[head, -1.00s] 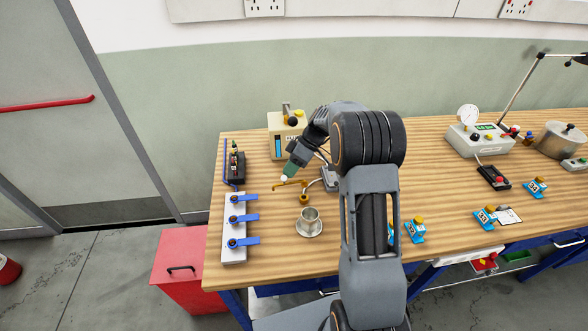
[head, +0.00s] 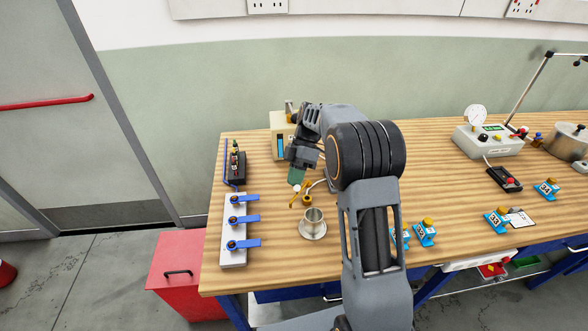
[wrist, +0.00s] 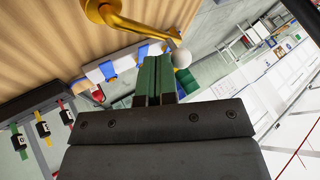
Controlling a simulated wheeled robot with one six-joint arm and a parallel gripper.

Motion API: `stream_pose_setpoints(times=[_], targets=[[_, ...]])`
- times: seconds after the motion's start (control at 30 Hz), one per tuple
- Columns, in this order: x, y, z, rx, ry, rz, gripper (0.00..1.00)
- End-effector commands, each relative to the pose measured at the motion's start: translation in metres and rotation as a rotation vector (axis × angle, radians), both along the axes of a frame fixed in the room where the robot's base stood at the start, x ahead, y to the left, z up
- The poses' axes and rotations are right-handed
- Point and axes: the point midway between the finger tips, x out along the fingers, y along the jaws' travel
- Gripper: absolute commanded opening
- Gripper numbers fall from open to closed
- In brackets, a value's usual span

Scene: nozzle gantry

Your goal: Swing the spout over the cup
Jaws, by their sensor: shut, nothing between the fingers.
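The brass spout (head: 293,198) stands on its round base (head: 307,199) behind the cup, with its tip pointing left and toward the front. A white ball (head: 296,188) shows beside the spout, close to my fingertips. The metal cup (head: 313,217) stands upright on a saucer (head: 312,235), right and in front of the spout's tip; the tip is not over it. My gripper (head: 296,183) is shut and empty, at the spout's far side. In the wrist view the spout (wrist: 125,22) and the ball (wrist: 182,59) are just beyond the green fingers (wrist: 155,62); contact is unclear.
A white block with several blue levers (head: 234,230) is left of the cup. Blue numbered tags (head: 425,233) are to the right, partly behind my arm. The wood between cup and levers is clear.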

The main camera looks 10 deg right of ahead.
Motion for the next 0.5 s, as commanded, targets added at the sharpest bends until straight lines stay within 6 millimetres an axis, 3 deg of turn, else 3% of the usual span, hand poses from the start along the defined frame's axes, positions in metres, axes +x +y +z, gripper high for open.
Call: stream_pose_setpoints(times=[0.5], targets=[[-0.017,-0.01,0.001,0.0,0.003,0.435,0.0]])
